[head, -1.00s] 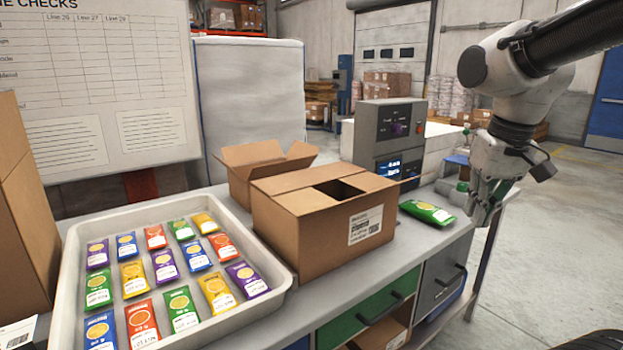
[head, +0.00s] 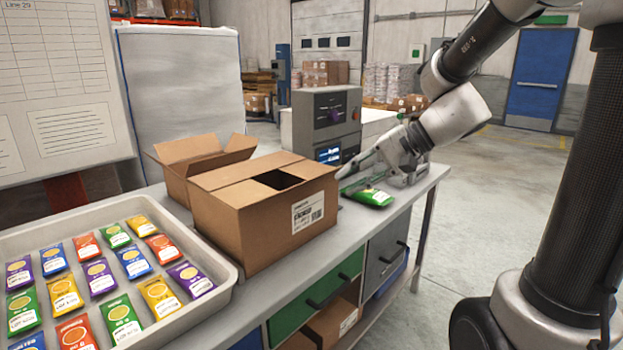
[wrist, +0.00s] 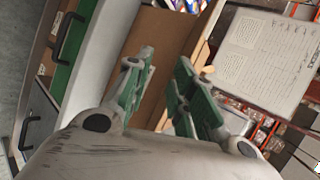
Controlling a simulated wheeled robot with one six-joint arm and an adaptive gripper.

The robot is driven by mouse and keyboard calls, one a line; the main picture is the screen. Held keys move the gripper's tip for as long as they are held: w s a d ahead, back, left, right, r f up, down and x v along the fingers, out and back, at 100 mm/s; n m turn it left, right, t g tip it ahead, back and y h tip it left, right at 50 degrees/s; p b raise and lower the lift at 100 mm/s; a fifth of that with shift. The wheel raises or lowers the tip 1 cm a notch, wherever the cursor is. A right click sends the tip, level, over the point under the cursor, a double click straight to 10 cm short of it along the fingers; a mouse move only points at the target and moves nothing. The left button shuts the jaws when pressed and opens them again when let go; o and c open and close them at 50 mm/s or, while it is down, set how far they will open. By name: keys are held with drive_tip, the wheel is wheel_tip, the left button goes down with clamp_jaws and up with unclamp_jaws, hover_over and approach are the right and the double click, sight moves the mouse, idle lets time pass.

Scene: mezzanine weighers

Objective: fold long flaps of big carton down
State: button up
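The big carton (head: 262,232) stands upright on the bench in the head view, with a white label on its side. Its top flaps (head: 237,185) lie about level, leaving a dark gap (head: 278,180) between them. In the wrist view, a brown carton face (wrist: 165,38) shows beyond the fingers. My gripper (head: 358,170) is just right of the carton, near top height, pointing left towards it. In the wrist view, its green-padded fingers (wrist: 158,88) are apart with nothing between them. I cannot tell whether a fingertip touches the carton.
A smaller carton (head: 186,173) with raised flaps stands behind. A white tray (head: 228,274) of colourful packets is at left. A green packet (head: 370,195) lies on the bench below my gripper. A grey machine (head: 325,112) with a display stands behind. The bench's front right (head: 400,208) is clear.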

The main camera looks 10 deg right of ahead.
drive_tip(key=shift+m+t+y, duration=0.6)
drive_tip(key=shift+m+t, duration=0.1)
drive_tip(key=shift+m, duration=0.2)
drive_tip(key=w+a+f, duration=0.1)
drive_tip(key=w+a, duration=0.1)
drive_tip(key=w+a+f, duration=0.1)
drive_tip(key=w+a, duration=0.1)
drive_tip(key=w, duration=0.1)
drive_tip(key=w+a+f, duration=0.1)
drive_tip(key=w+a, duration=0.1)
drive_tip(key=w, duration=0.1)
drive_tip(key=shift+w+a, duration=0.1)
drive_tip(key=shift+a, duration=0.3)
clamp_jaws()
